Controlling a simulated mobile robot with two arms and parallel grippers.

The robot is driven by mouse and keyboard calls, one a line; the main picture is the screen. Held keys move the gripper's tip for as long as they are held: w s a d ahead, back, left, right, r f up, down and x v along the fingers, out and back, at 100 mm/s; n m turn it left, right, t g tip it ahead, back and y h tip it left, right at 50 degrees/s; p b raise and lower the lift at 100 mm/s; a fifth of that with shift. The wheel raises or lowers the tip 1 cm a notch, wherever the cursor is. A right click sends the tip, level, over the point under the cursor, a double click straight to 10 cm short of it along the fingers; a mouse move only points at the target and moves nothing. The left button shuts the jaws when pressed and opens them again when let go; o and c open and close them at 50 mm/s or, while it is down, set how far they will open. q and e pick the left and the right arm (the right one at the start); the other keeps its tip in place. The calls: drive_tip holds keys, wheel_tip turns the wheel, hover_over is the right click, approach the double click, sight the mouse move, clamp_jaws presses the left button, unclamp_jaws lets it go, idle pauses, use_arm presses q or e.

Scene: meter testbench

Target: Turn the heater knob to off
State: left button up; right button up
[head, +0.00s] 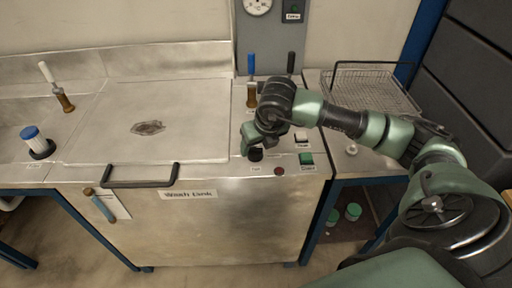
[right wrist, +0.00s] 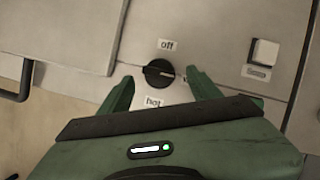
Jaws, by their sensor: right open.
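The heater knob (right wrist: 158,73) is a round black dial with a raised grip bar, set in the metal panel. In the right wrist view an "off" label is above it and a "hot" label below it. The bar lies roughly sideways, between the two labels. In the head view the knob (head: 255,155) is partly under my right gripper (head: 250,143). In the right wrist view my right gripper (right wrist: 160,74) is open, with one finger on each side of the knob and gaps between. I cannot tell its height above the panel. My left gripper is in neither view.
A white switch (head: 301,137), a green button (head: 306,159) and a dark red light (head: 279,170) are close to the knob. A blue-handled valve (head: 251,92) stands behind. The wash tank lid (head: 190,105) lies left, with a black handle (head: 140,182). A wire basket (head: 370,90) is right.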

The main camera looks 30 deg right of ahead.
sight(255, 152)
drive_tip(key=shift+x, duration=1.45)
